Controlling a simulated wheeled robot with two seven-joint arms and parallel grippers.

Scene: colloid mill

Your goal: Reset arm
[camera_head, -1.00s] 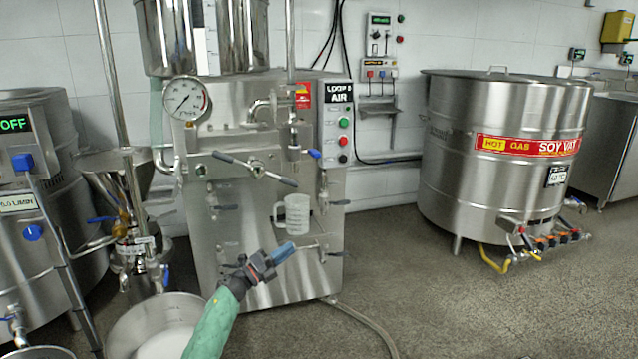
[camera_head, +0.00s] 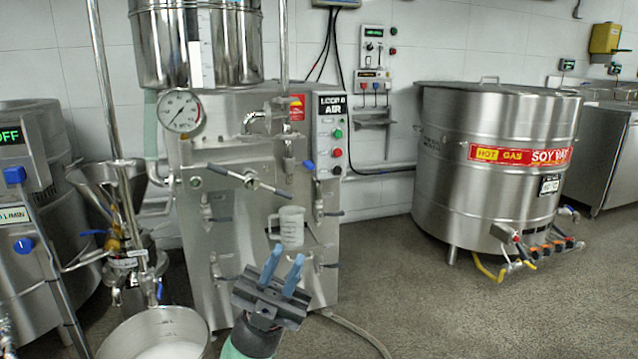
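My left gripper (camera_head: 283,264) shows at the lower middle of the head view, with its green-sleeved arm coming up from the bottom edge. Its two blue fingers point upward and stand apart, with nothing between them. The gripper is in front of the steel colloid mill (camera_head: 235,150), just below a clear measuring jug (camera_head: 290,226) at the mill's front. From this view I cannot tell how far the fingers are from the jug. My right gripper is not in view.
A steel pot (camera_head: 125,350) with white contents stands at the bottom left, near a funnel assembly (camera_head: 112,178). A large soy vat (camera_head: 492,150) stands at the right with a yellow hose. A hose lies on the floor by the mill. The floor (camera_head: 470,325) at the lower right is clear.

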